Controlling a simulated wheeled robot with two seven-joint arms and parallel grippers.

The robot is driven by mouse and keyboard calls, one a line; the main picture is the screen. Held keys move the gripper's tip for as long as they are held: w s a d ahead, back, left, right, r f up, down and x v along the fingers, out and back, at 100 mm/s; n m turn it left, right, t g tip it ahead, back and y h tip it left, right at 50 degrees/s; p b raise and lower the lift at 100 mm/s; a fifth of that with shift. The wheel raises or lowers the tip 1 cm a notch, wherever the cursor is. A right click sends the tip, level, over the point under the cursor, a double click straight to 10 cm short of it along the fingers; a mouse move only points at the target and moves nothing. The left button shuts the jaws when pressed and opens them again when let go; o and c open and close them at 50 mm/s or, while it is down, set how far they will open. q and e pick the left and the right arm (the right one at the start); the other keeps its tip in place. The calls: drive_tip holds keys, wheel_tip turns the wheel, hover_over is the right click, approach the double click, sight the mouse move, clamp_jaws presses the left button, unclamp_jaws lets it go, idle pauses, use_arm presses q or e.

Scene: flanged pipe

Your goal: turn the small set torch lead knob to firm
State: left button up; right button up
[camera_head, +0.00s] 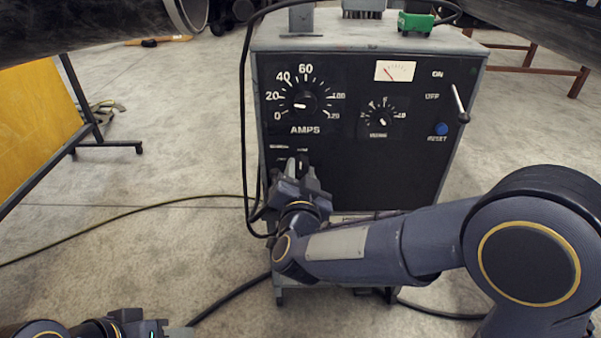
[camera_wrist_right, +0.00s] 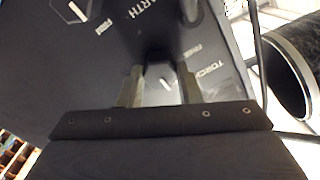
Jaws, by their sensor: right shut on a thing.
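The torch lead knob (camera_wrist_right: 161,86) is a small dark knob with a white pointer line, between my right fingers in the right wrist view. The pointer slants slightly and does not aim straight at FIRM. My right gripper (camera_wrist_right: 160,88) is shut on this knob. In the head view, my right gripper (camera_head: 298,172) is at the lower left of the dark welder panel (camera_head: 370,165), largely hiding the knob. My left gripper (camera_head: 150,328) is partly in view at the bottom left, its jaws unclear.
A similar earth knob (camera_wrist_right: 72,10) is beside the torch knob. Above are a large AMPS dial (camera_head: 304,102), a smaller dial (camera_head: 383,121), a switch lever (camera_head: 460,103) and a blue reset button (camera_head: 441,129). Black cables (camera_head: 243,110) hang at the welder's left side.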

drive_tip(key=o, duration=1)
drive_tip(key=shift+c, duration=0.2)
drive_tip(key=s+p, duration=0.2)
drive_tip(key=s, duration=0.5)
drive_tip(key=shift+s, duration=0.4)
